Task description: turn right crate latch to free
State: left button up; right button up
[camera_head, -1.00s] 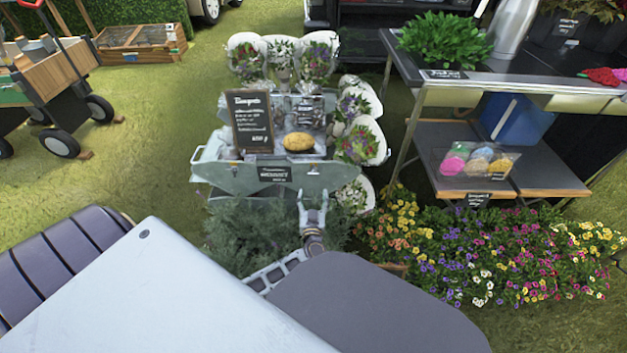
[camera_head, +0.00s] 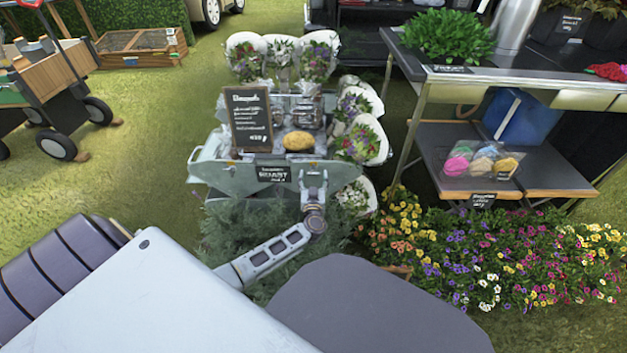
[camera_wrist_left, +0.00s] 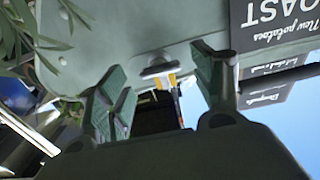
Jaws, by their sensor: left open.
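The grey-green crate (camera_head: 225,175) stands in the middle of the head view, with a latch at each end of its front. My left gripper (camera_head: 314,180) is open at the right end of that front and covers the right latch there. In the left wrist view the crate wall (camera_wrist_left: 130,25) fills the top. The right crate latch (camera_wrist_left: 158,70), a small metal knob with a pale and yellow part beside it, shows between the two fingers of the open gripper (camera_wrist_left: 162,85). I cannot tell whether the fingers touch it. My right gripper is not in view.
A chalkboard sign (camera_head: 249,120) and a yellow-brown item (camera_head: 298,141) stand on the crate. White-wrapped bouquets (camera_head: 362,140) stand at its right. Leafy green plants (camera_head: 235,235) lie below it. A metal-legged table (camera_head: 545,92) and bright flowers (camera_head: 480,255) are at the right.

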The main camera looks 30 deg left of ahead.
pick_arm(q)
jog(key=shift+w+a, duration=0.15)
jog(key=shift+w, duration=0.15)
jog(key=shift+c, duration=0.3)
jog(key=shift+c, duration=1.2)
jog(key=c, duration=0.7)
